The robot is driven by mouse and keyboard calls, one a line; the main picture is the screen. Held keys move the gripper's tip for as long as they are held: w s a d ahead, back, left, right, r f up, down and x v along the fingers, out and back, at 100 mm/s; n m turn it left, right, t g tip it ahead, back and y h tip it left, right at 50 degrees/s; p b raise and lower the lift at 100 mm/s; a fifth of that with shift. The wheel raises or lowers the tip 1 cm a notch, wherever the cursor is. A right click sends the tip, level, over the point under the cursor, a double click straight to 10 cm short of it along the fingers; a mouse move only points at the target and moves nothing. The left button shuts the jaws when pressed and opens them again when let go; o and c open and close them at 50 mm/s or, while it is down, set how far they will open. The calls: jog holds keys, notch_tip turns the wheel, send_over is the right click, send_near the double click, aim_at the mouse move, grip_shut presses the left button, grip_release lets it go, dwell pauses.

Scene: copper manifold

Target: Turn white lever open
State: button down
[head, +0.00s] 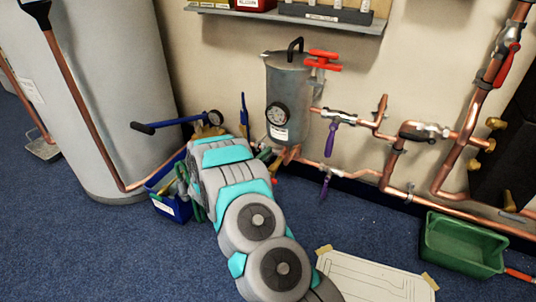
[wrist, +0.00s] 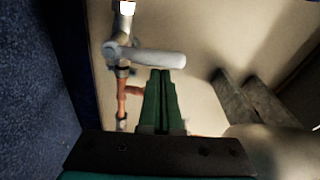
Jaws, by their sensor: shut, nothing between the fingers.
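The white lever (wrist: 152,57) shows in the wrist view as a pale bar, running right from a metal valve body (wrist: 112,50) on a copper pipe. My gripper (wrist: 161,73) is shut and empty, its two green fingers pressed together. The fingertips lie at the lever's lower edge near its free right end. I cannot tell whether they touch it. In the head view, my arm reaches toward the pipework low beside the grey tank (head: 290,80) and hides the white lever and my gripper.
Two purple-handled valves (head: 331,139) sit on copper pipes right of the tank. A blue tool bin (head: 168,205) stands left of my arm, a green tray (head: 462,243) at right. Blue carpet is clear at lower left.

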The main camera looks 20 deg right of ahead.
jog(key=shift+w+a+r+n+p, duration=0.1)
jog(key=shift+w+a+n+p, duration=0.2)
jog(key=shift+n, duration=0.4)
jog(key=w+a+f+n+t+p, duration=0.2)
jog(key=w+a+f+n, duration=0.2)
jog(key=n, duration=1.1)
jog(key=shift+w+f+n+t+p, duration=0.25)
jog(key=shift+w+n+t+p, duration=0.05)
jog(key=shift+w, duration=0.35)
jog(key=shift+f, duration=0.1)
dwell(0.5)
